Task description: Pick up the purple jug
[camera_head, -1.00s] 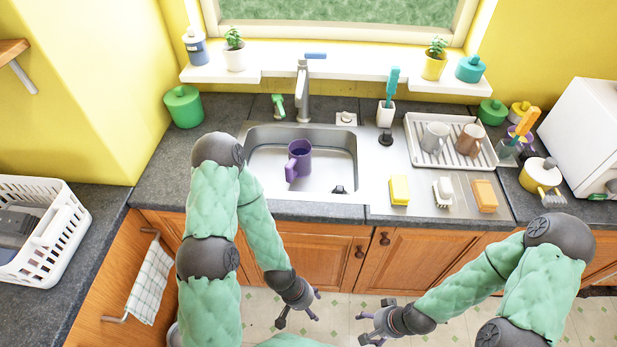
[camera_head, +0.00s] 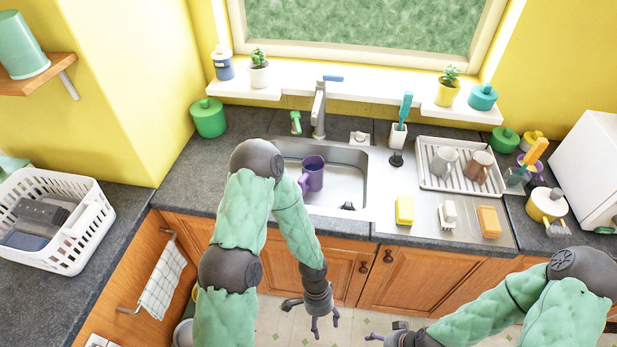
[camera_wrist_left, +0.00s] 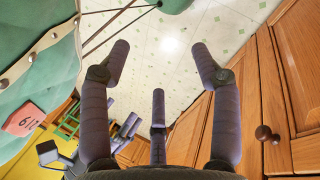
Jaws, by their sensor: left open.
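The purple jug (camera_head: 312,174) stands upright in the sink (camera_head: 345,190), toward its left side, with its handle to the left. My left gripper (camera_head: 318,322) hangs below the counter's front edge, before the cabinet doors, well short of the jug. It is open and empty; the left wrist view shows its spread fingers (camera_wrist_left: 160,90) over floor and cabinet doors, with no jug in sight. My right gripper (camera_head: 385,335) is low at the bottom edge, partly cut off, and its jaws are too unclear to judge.
A tap (camera_head: 319,108) rises behind the sink. A yellow sponge (camera_head: 404,209), a brush (camera_head: 448,214) and an orange block (camera_head: 489,221) lie right of it. A drying rack (camera_head: 430,180) holds two mugs. A white basket (camera_head: 95,235) sits on the left counter.

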